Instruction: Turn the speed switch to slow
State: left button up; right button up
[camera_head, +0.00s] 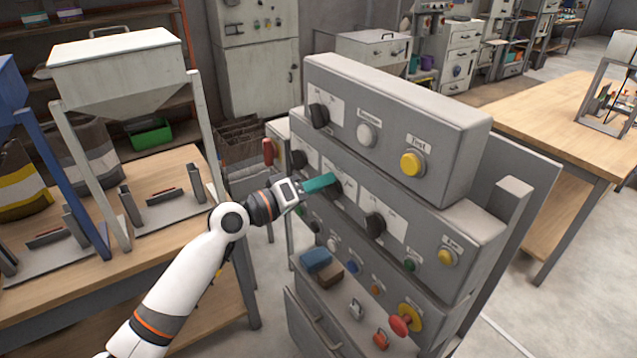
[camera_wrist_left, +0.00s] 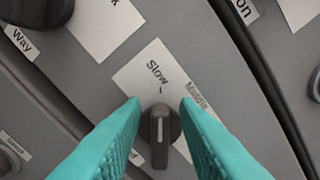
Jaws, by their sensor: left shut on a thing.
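The speed switch (camera_wrist_left: 160,138) is a black rotary knob on a white label plate with the words Slow and Middle, seen in the left wrist view. Its pale pointer line faces up in that picture, toward the tick under Slow. My left gripper (camera_head: 323,184) has teal fingers (camera_wrist_left: 162,108) on either side of the knob, shut on it. In the head view the fingers reach the middle tier of the grey control console (camera_head: 470,130) and largely hide this knob. The lower part of the label is hidden by the fingers. My right gripper is not in view.
Other black knobs (camera_head: 375,224) sit close by on the panel. A yellow Test button (camera_head: 412,163) and a white button (camera_head: 367,134) are above. A red mushroom button (camera_head: 400,325) juts out low. Blue (camera_head: 316,259) and brown blocks lie on the ledge. A hopper (camera_head: 118,65) stands left.

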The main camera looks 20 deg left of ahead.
pick_arm(q)
jog(key=shift+f, duration=0.2)
jog(key=o, duration=0.6)
jog(key=shift+r, duration=0.1)
jog(key=b+v, duration=0.4)
jog(key=v, duration=0.8)
jog(key=shift+b, duration=0.35)
